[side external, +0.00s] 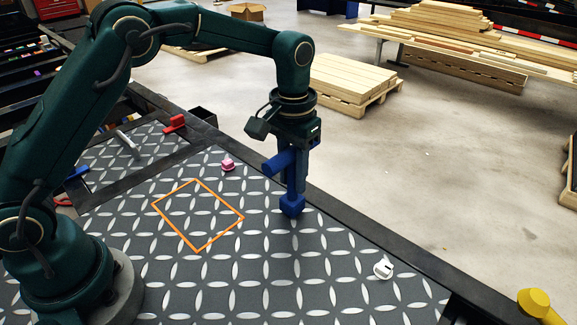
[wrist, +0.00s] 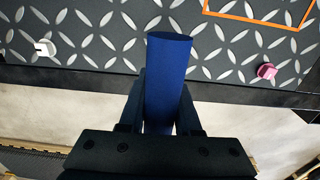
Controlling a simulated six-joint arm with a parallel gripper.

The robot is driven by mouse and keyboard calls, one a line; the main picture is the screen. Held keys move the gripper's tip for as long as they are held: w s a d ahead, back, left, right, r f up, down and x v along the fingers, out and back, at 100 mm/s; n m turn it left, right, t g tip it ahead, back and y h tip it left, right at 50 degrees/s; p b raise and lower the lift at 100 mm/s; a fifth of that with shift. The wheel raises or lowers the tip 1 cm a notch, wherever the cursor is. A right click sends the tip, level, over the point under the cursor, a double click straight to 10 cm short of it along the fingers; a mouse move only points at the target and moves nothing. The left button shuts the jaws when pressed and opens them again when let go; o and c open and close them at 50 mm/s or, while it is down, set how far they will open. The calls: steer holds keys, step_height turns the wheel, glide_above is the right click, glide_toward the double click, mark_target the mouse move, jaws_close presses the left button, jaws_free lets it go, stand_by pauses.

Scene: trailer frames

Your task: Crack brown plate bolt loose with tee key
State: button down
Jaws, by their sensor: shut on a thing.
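My gripper (side external: 302,160) points down over the tread-plate table top and is shut on a blue tee key. The blue tee key (side external: 292,203) hangs upright, its crossbar sticking out to the left at the jaws and its thick lower end low over the plate. I cannot tell whether that end touches the plate. In the wrist view the round blue bar (wrist: 169,65) shows between the jaws (wrist: 161,105). I can make out no brown bolt; the spot under the key is hidden.
A pink piece (side external: 228,163) and a white piece (side external: 383,268) stand on the tread plate (side external: 255,275). An orange square outline (side external: 177,231) lies left of the key. A red clamp-like piece (side external: 175,123) is at the back left. The dark table edge runs close behind the key.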

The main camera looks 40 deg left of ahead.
mark_target(293, 150)
steer(key=shift+n, duration=0.4)
steer(key=shift+r, duration=0.1)
steer(key=shift+r, duration=2.45)
